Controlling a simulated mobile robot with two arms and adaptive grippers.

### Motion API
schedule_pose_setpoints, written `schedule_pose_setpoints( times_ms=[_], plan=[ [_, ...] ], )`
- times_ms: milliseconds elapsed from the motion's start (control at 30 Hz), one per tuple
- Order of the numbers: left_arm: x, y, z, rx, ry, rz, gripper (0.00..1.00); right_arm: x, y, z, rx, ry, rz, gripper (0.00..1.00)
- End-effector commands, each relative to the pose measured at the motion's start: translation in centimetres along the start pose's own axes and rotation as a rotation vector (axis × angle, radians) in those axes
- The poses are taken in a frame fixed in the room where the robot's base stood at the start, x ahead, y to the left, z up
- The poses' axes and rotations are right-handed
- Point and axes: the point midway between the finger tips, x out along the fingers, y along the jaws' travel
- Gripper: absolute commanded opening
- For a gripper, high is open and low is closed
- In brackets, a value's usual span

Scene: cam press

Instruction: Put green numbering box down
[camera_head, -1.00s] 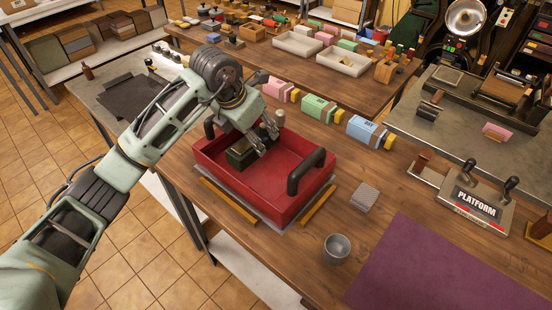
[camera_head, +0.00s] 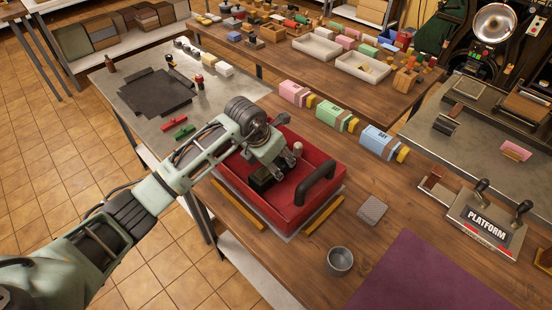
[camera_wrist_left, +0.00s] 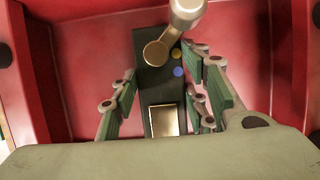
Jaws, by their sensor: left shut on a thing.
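The green numbering box (camera_head: 262,181) is a dark green, nearly black block inside the red tray (camera_head: 318,205) with black handles. In the left wrist view the box (camera_wrist_left: 153,88) shows a brass plate, a knob with a metal shaft, and a yellow and a blue dot. My left gripper (camera_head: 274,168) reaches down into the tray and is shut on the box, with green finger pads on both its sides. The box is low in the tray; whether it touches the floor cannot be told. The arm hides part of it. My right gripper is not in view.
Pink (camera_head: 296,92), green (camera_head: 336,115) and blue (camera_head: 383,141) boxes stand behind the tray. A metal cup (camera_head: 339,260), a grey ridged block (camera_head: 372,210) and a PLATFORM stand (camera_head: 486,222) are to the right. Yellow strips flank the tray.

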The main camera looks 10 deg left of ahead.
Motion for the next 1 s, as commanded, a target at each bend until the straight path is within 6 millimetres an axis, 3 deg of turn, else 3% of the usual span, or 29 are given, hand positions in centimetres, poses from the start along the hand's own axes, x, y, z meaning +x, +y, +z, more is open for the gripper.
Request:
schedule_pose_setpoints(
  times_ms=[267, 300, 500, 833, 1000],
  plan=[
    [0.1, 0.1, 0.1, 0.000, -0.006, 0.001, 0.00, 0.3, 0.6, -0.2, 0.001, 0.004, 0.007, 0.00],
    [0.2, 0.1, 0.0, 0.000, -0.003, 0.001, 0.43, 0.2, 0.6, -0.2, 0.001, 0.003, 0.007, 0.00],
    [0.1, 0.0, 0.0, 0.000, -0.003, 0.001, 0.60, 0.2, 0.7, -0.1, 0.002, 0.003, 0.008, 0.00],
    [-0.1, 0.0, 0.1, 0.000, -0.003, 0.001, 0.60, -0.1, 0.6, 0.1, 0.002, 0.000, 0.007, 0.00],
    [-1.8, 0.2, 0.1, 0.001, -0.006, 0.003, 0.60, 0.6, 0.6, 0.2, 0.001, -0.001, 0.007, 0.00]
  ],
)
